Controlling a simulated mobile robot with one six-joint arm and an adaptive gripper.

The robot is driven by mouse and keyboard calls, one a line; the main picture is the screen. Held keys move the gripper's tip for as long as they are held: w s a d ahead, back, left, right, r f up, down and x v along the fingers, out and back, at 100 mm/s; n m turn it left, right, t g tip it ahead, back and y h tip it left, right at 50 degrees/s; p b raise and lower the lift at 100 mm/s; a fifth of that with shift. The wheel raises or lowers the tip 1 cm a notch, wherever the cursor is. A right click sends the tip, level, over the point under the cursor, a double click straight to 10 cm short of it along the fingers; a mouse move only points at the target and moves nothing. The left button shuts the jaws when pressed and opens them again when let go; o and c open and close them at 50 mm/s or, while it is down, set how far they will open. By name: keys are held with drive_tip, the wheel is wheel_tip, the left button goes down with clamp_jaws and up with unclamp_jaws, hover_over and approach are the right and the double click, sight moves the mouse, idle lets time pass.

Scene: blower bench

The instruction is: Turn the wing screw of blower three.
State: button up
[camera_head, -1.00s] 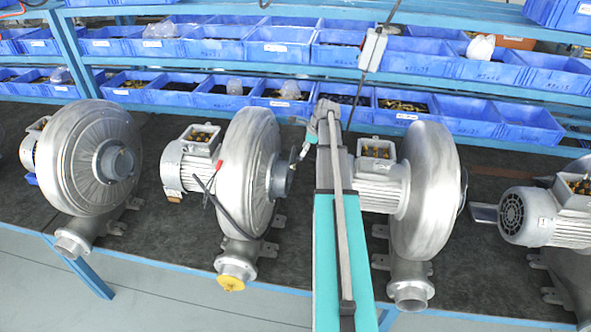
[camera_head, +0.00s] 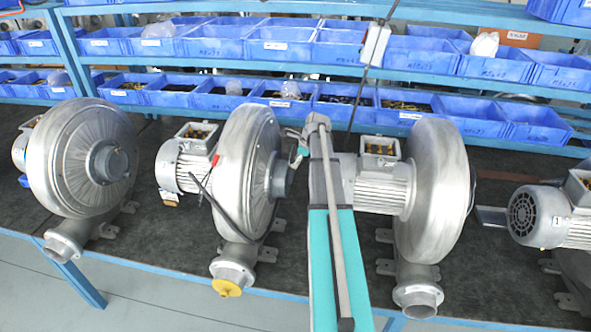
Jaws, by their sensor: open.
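Several grey blowers stand in a row on the bench. The second from the left (camera_head: 240,165) has a dark round inlet (camera_head: 281,180) on its right side and a yellow disc (camera_head: 227,288) at its front outlet. The third from the left (camera_head: 432,185) stands partly behind my arm, its motor (camera_head: 383,188) to the left of its housing. I cannot make out a wing screw or a blower number. My gripper (camera_head: 297,153) is small in view, open, above and right of the second blower's inlet. It looks empty; its fingertips are hard to see.
Another blower (camera_head: 75,160) stands at far left, and a motor (camera_head: 545,215) at far right. Shelves with blue bins (camera_head: 490,118) run behind. A grey box (camera_head: 375,45) hangs on a dark cable. Dark bench top (camera_head: 150,245) shows between the blowers.

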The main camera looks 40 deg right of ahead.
drive_tip(key=shift+b+x, duration=0.65)
drive_tip(key=shift+x, duration=0.3)
clamp_jaws()
